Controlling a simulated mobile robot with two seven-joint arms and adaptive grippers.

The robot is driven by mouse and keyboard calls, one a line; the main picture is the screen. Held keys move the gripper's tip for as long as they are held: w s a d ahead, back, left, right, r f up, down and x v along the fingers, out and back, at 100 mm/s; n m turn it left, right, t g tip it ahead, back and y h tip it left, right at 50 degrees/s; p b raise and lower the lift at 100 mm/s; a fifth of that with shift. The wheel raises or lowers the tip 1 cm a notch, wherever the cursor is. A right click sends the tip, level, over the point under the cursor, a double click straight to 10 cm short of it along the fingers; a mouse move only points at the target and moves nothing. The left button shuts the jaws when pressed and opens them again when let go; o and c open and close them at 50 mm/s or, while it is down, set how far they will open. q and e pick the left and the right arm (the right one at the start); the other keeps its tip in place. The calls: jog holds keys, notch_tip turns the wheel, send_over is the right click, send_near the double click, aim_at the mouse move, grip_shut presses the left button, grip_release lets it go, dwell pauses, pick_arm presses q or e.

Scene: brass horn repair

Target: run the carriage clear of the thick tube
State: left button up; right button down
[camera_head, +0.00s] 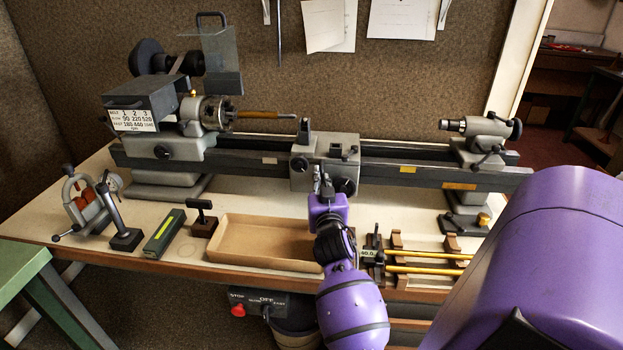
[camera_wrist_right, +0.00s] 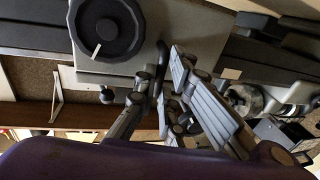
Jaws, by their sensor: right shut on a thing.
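The carriage (camera_head: 325,150) sits on the lathe bed near the middle, with a tool post (camera_head: 303,130) on top and dark handwheels on its front. The thick tube, brass-coloured (camera_head: 268,115), sticks out to the right from the chuck (camera_head: 217,112), its free end close to the tool post's left side. My right gripper (camera_head: 321,183) is at the carriage front, beside the larger handwheel (camera_head: 344,187). The right wrist view shows this handwheel (camera_wrist_right: 107,28) with a white mark, and the fingers (camera_wrist_right: 172,80) shut on a dark handle, partly hidden. My left gripper is out of view.
The tailstock (camera_head: 480,137) stands at the bed's right end, with bare bed between it and the carriage. A cardboard tray (camera_head: 231,255) lies below, left of my right arm. Brass rods (camera_head: 430,254) rest on wooden supports at right. A clamp (camera_head: 90,202) stands at left.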

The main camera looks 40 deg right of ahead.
jog(key=c, duration=1.8)
grip_release()
jog(key=shift+w+a, duration=0.1)
jog(key=shift+c, duration=0.2)
jog(key=v, duration=1.2)
jog(key=shift+c, duration=0.3)
